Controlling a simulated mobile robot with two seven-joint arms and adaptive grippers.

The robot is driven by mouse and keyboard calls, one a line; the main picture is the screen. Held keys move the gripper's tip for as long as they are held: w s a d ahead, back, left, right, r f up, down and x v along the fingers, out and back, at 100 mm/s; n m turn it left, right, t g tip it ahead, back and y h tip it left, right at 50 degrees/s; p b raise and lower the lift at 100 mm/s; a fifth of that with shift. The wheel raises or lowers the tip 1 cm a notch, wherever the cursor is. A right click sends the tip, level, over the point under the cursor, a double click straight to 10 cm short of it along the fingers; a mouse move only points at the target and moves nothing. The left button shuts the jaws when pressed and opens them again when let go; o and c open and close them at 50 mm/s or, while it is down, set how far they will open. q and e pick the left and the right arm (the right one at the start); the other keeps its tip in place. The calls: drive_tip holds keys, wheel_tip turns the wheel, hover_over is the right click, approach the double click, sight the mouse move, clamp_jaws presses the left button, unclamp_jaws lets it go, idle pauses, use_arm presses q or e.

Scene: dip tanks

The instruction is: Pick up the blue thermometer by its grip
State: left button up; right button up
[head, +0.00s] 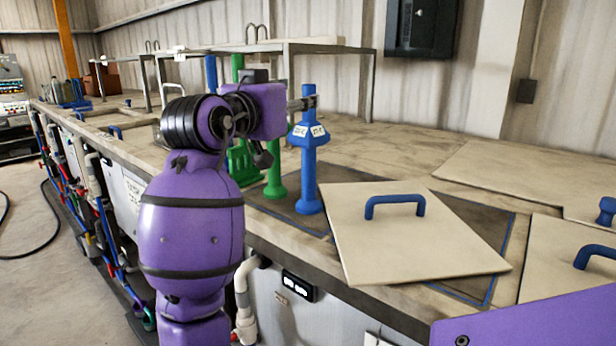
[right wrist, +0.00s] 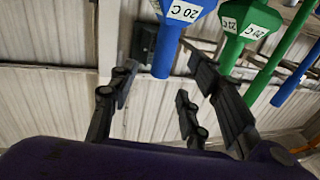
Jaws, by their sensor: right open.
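The blue thermometer (head: 308,165) stands upright at the tank's edge in the head view, with white labels on its wider collar and a narrow round grip (head: 309,97) on top. In the right wrist view it appears upside down, with a "20 C" label, and its grip (right wrist: 166,52) hangs between the fingers. My right gripper (head: 302,104) is open at the height of the grip, and one finger crosses in front of it. The wrist view shows the fingers (right wrist: 163,72) apart on either side of the grip; contact cannot be told. My left gripper is not in view.
Green thermometers (head: 274,180) stand close behind and left of the blue one; one also shows in the right wrist view (right wrist: 248,22). A beige lid with a blue handle (head: 395,203) lies tilted just right. More lids (head: 570,265) lie further right. A metal rack (head: 285,52) stands behind.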

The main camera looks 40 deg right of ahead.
sight(309, 121)
drive_tip(key=p+x, duration=0.1)
drive_tip(key=x, duration=0.6)
drive_tip(key=shift+w+d, duration=0.1)
drive_tip(key=shift+w, duration=0.15)
drive_tip(key=c, duration=0.4)
clamp_jaws()
